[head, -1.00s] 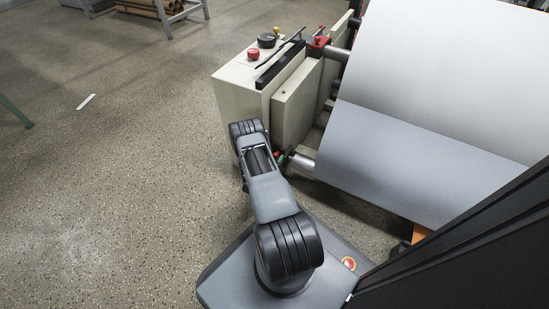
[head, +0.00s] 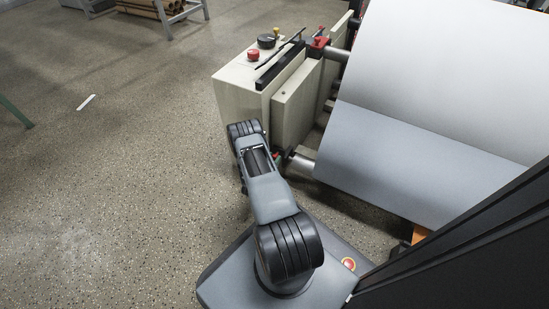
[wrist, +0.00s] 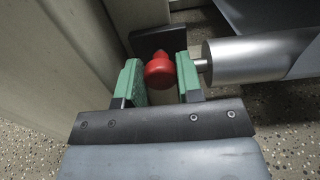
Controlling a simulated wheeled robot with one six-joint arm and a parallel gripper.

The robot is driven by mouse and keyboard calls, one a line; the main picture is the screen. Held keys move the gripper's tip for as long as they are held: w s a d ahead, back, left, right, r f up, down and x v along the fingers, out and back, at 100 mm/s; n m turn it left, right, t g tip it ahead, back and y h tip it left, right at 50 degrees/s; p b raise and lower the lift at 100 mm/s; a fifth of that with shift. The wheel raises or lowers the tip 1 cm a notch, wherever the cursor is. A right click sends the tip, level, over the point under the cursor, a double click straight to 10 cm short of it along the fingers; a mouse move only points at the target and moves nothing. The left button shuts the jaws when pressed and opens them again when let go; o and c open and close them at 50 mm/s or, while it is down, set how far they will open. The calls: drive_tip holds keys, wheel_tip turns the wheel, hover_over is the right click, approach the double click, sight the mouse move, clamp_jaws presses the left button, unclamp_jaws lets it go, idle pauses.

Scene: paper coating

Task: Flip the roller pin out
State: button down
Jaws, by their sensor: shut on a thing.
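The roller pin, a red rounded knob (wrist: 159,70), sits between the green fingers of my gripper (wrist: 160,82) in the wrist view. The fingers stand on its left and right sides, and the jaws are shut on it. A dark block (wrist: 158,41) lies just behind the knob. The end of the metal roller (wrist: 255,55) is just right of the right finger. In the head view the roller end (head: 301,160) shows beside my arm, and my arm mostly hides the gripper and the knob.
The machine's beige housing (head: 240,98) stands left of the roller, with red and black buttons on top. A large white paper sheet (head: 420,120) hangs at the right. A beige panel (wrist: 60,50) stands close on the gripper's left. The speckled floor (head: 110,190) at left is open.

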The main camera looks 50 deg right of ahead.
drive_tip(key=v, duration=0.3)
drive_tip(key=c, duration=1)
unclamp_jaws()
drive_tip(key=shift+a, duration=0.1)
drive_tip(key=shift+o, duration=1)
drive_tip(key=p+v, duration=0.4)
drive_tip(key=v, duration=0.9)
drive_tip(key=shift+a+p, duration=0.25)
drive_tip(key=shift+p, duration=0.05)
